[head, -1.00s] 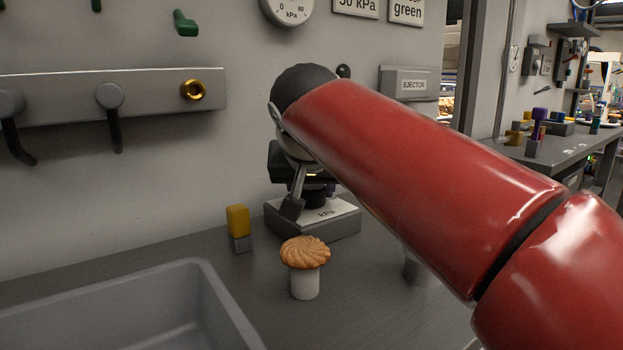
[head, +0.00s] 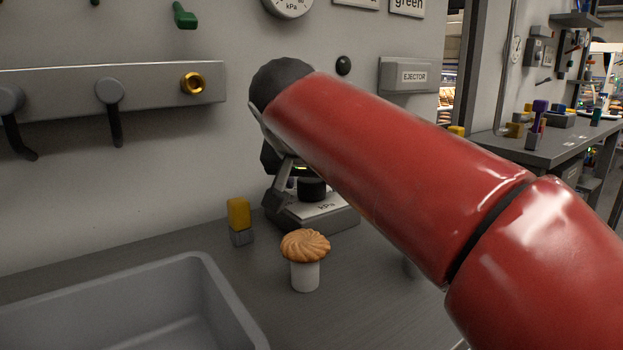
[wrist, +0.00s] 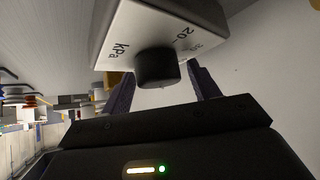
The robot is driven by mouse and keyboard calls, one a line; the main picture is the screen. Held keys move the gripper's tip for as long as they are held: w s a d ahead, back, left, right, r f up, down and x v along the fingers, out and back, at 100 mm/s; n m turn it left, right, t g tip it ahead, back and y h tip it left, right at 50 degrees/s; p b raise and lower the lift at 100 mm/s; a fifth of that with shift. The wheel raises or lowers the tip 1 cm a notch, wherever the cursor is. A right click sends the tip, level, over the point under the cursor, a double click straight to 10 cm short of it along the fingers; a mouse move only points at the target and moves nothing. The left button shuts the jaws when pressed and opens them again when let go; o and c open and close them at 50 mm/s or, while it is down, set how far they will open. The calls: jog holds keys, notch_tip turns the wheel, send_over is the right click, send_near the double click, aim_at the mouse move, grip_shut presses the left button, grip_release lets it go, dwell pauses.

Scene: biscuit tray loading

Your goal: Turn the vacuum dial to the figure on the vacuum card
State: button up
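The vacuum dial is a black round knob (head: 312,188) on a grey box with a sloped white scale plate (head: 326,209) marked kPa. The wrist view shows the knob (wrist: 157,68) and plate with a 20 and another blurred figure. I cannot make out a pointer. My gripper (wrist: 160,86) is open, with purple fingers apart. The knob appears in line with the gap, and I see no finger touching it.
A grey sink (head: 215,285) and an EJECTOR box (head: 404,76) flank the area.

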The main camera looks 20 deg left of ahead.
jog(key=v, duration=0.7)
jog(key=shift+s+r, duration=0.3)
jog(key=shift+s+d, duration=0.1)
jog(key=shift+d, duration=0.05)
